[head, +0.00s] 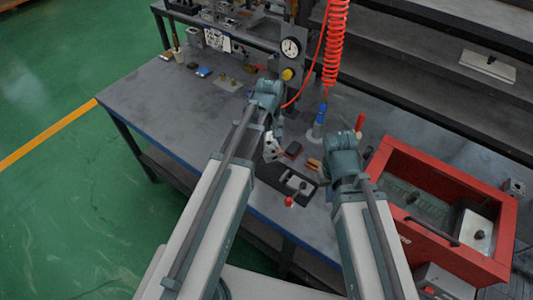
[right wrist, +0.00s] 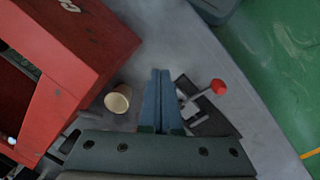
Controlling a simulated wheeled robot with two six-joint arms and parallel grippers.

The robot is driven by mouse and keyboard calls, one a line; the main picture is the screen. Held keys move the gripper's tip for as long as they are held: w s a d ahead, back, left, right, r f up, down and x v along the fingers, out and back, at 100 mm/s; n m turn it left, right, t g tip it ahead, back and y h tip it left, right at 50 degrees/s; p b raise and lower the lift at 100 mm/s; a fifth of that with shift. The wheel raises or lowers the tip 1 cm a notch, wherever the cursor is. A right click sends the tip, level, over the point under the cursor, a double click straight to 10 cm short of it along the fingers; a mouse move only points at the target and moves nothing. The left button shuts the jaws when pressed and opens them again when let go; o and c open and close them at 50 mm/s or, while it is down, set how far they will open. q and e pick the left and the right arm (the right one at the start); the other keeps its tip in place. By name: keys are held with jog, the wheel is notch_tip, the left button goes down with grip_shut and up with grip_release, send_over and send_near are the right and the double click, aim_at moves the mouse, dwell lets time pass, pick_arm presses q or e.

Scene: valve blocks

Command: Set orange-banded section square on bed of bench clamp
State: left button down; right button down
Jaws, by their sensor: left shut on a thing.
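My left gripper (head: 271,138) is above the workbench and shut on a small pale grey block (head: 272,150). The block looks like a valve section, but I cannot make out an orange band on it. The bench clamp (head: 272,174) is a dark plate with a metal part and a red-knobbed handle, just below the block in the picture. In the right wrist view the clamp (right wrist: 212,122) is partly hidden behind my right gripper (right wrist: 160,74). That gripper's blue fingers are together with nothing seen between them. In the head view its fingers are hidden by my right arm.
A red open-topped box (head: 440,172) stands to the right. A cream cup (right wrist: 118,98) shows beside the right gripper. A dark brush-like item (head: 293,150) and an orange-brown item (head: 313,164) lie near the clamp. A red coiled hose (head: 334,45) hangs behind.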

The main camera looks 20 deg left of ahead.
aim_at(268, 169)
pick_arm(q)
jog(key=shift+w+a+f+n, duration=0.1)
jog(key=shift+w+f+n, duration=0.1)
jog(key=shift+w+n, duration=0.1)
jog(key=shift+f+n+b, duration=0.3)
jog(key=shift+n+b, duration=0.2)
jog(key=shift+n, duration=0.1)
jog(key=n, duration=0.1)
jog(key=f+n+b, duration=0.1)
jog(key=shift+n, duration=0.4)
jog(key=shift+f+n, duration=0.2)
jog(key=shift+n, duration=0.8)
pick_arm(e)
jog(key=shift+w+f, duration=0.25)
jog(key=shift+f, duration=1)
